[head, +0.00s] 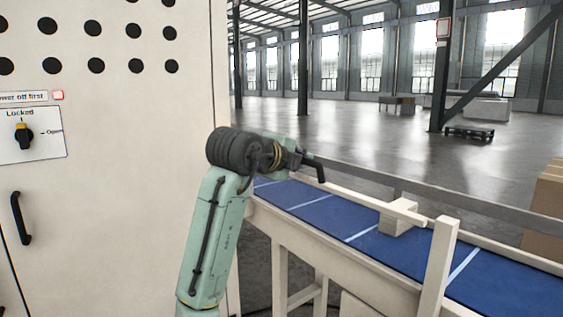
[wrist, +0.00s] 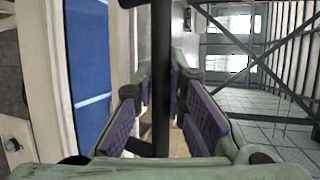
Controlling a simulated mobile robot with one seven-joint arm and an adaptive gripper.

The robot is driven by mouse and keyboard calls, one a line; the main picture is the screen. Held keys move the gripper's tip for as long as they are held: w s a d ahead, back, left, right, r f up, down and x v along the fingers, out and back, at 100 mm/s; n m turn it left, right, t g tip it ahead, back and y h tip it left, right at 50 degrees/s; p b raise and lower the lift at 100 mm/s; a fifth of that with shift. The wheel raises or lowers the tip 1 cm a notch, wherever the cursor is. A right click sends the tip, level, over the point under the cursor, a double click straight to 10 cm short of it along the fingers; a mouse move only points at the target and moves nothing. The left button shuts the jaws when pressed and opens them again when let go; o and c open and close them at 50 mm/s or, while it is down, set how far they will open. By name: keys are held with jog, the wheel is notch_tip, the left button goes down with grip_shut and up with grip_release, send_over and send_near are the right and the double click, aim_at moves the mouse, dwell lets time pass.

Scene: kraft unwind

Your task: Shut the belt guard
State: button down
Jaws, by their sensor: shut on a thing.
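My gripper (head: 308,160) reaches over the far left part of the blue conveyor belt (head: 335,218). In the wrist view its purple-padded fingers (wrist: 162,105) are closed on both sides of a dark bar (wrist: 161,55). The bar looks like a handle, with short cross pieces near its top and bottom. In the head view a black bar end (head: 320,174) shows just beyond the gripper. I cannot clearly make out the belt guard's panel or how far it stands open. The blue belt (wrist: 88,60) runs along the left in the wrist view.
A pale cabinet (head: 110,180) with a black handle (head: 21,218) and a rotary switch (head: 23,136) fills the left. A cream post (head: 439,270) rises at the near side. Brown cartons (head: 543,205) stand at right. Open floor lies beyond.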

jog(key=shift+w+d+r+m+g+y, duration=0.15)
jog(key=shift+w+d+g+y, duration=0.2)
jog(key=shift+w+d, duration=0.3)
jog(key=shift+w+d+r+m+g+y, duration=0.1)
jog(key=shift+w+d+g+y, duration=0.3)
jog(key=shift+d, duration=0.5)
jog(key=shift+w+d+r+m+g+y, duration=0.15)
jog(key=shift+w+d+g+y, duration=0.15)
jog(key=shift+w+d, duration=0.4)
jog(key=c, duration=1.6)
grip_release()
jog(key=shift+d+f, duration=0.1)
jog(key=shift+s, duration=0.1)
jog(key=v, duration=1.2)
